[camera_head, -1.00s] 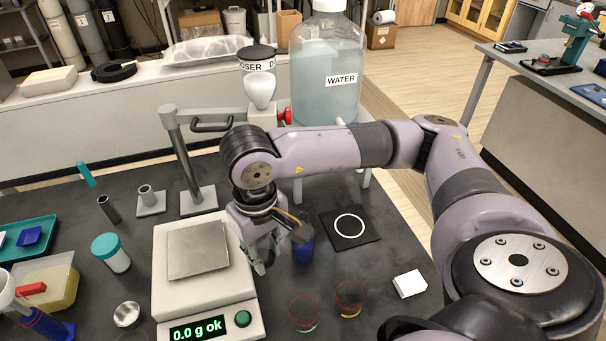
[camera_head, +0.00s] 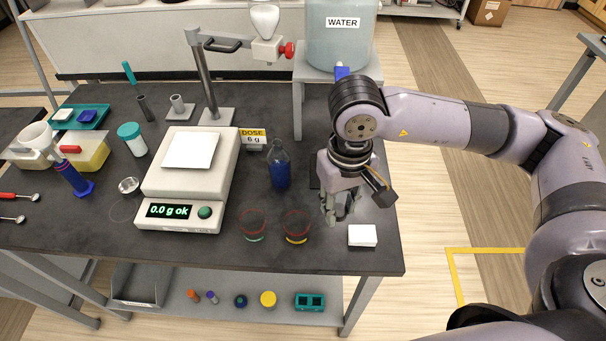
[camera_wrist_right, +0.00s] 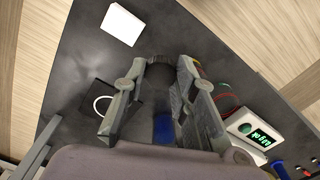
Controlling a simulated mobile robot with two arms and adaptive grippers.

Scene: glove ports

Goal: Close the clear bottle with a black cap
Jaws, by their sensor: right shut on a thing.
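The clear bottle (camera_head: 279,170) stands upright on the dark bench right of the scale, with blue liquid inside. Its narrow neck shows no black cap in the head view. My right gripper (camera_head: 341,214) points down just right of the bottle and apart from it. In the right wrist view, my right gripper (camera_wrist_right: 158,85) is shut on a dark round thing (camera_wrist_right: 160,74), which looks like the black cap. The cap is hidden by the fingers in the head view. Blue liquid of the bottle (camera_wrist_right: 164,128) shows beyond the fingers there. My left gripper is not in view.
Two glass beakers (camera_head: 253,226) (camera_head: 296,228) stand in front of the bottle. A white block (camera_head: 362,235) lies near the bench's right edge. A black mat with a white ring (camera_wrist_right: 92,110) lies near the gripper.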

